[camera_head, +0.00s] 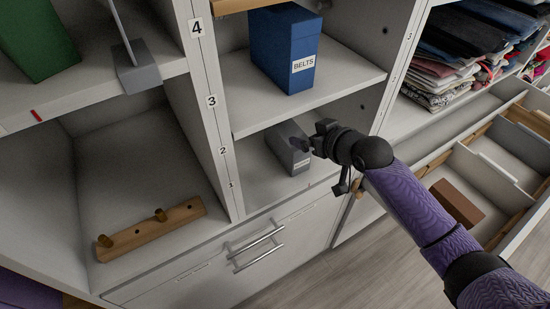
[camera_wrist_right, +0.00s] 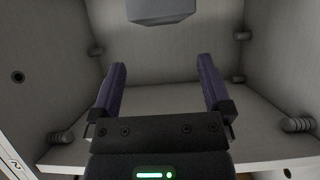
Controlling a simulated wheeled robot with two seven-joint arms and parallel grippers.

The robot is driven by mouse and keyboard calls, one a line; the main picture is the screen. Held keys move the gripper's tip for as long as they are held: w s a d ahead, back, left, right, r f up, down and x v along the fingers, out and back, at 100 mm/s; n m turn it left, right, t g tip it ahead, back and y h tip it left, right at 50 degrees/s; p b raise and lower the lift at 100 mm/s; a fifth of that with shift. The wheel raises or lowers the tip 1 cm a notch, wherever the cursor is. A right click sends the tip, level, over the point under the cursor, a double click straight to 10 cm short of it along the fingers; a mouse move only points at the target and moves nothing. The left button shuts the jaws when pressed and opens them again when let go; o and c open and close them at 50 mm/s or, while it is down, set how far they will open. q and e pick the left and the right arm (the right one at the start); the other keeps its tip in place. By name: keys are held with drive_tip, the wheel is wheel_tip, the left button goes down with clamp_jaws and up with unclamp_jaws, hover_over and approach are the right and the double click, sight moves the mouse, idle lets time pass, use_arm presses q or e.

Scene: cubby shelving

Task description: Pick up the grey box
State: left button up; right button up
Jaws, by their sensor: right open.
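The grey box (camera_head: 286,150) stands in the lower middle cubby, with a pale label on its front. The box's far side is hidden. My left gripper is not in view.
A blue box (camera_head: 287,50) labelled BELTS stands on the shelf (camera_head: 350,75) above. A wooden peg rail (camera_head: 152,228) lies in the left cubby. At right, an open drawer (camera_head: 475,165) holds a brown box (camera_head: 457,203) below folded clothes (camera_head: 470,50).

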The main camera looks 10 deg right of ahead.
sight(289, 129)
drive_tip(key=b+x, duration=0.3)
drive_tip(key=x, duration=0.1)
drive_tip(key=b+x, duration=0.2)
drive_tip(key=x, duration=0.3)
drive_tip(key=shift+s+a+f+b, duration=0.1)
drive_tip(key=shift+f+b, duration=0.3)
drive_tip(key=shift+f, duration=0.05)
drive_tip(key=shift+w+a, duration=0.1)
drive_tip(key=shift+w, duration=0.1)
drive_tip(key=shift+r, duration=0.25)
drive_tip(key=shift+c, duration=1.2)
drive_tip(key=c, duration=0.7)
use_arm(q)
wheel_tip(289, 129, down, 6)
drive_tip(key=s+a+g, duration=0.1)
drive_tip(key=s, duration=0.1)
use_arm(e)
clamp_jaws()
